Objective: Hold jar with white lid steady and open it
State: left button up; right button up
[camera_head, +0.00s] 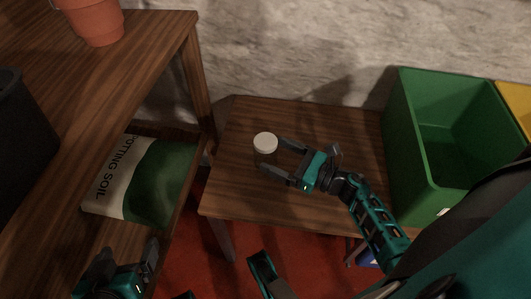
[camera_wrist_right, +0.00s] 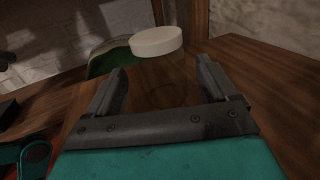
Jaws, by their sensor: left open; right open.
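The jar with the white lid (camera_head: 265,143) stands upright on the low wooden table. Its lid (camera_wrist_right: 157,42) also shows in the right wrist view, above and beyond the fingertips. The body below the lid looks clear and is hard to make out. My right gripper (camera_head: 272,155) is open, its two fingers pointing at the jar with the jar's body at or between the tips. I cannot tell whether they touch it. My left gripper (camera_head: 127,254) is open and empty at the bottom left, well away from the jar.
A green bin (camera_head: 397,150) stands at the right of the low table (camera_head: 240,192), with a yellow bin (camera_head: 517,97) behind. A potting soil bag (camera_head: 165,180) lies on a shelf at left. A terracotta pot (camera_head: 96,22) sits on the higher table (camera_head: 135,50).

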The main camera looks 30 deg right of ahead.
aim_at(275, 154)
jog(key=x, duration=0.4)
jog(key=shift+w, duration=0.1)
jog(key=shift+c, duration=0.5)
jog(key=c, duration=1.1)
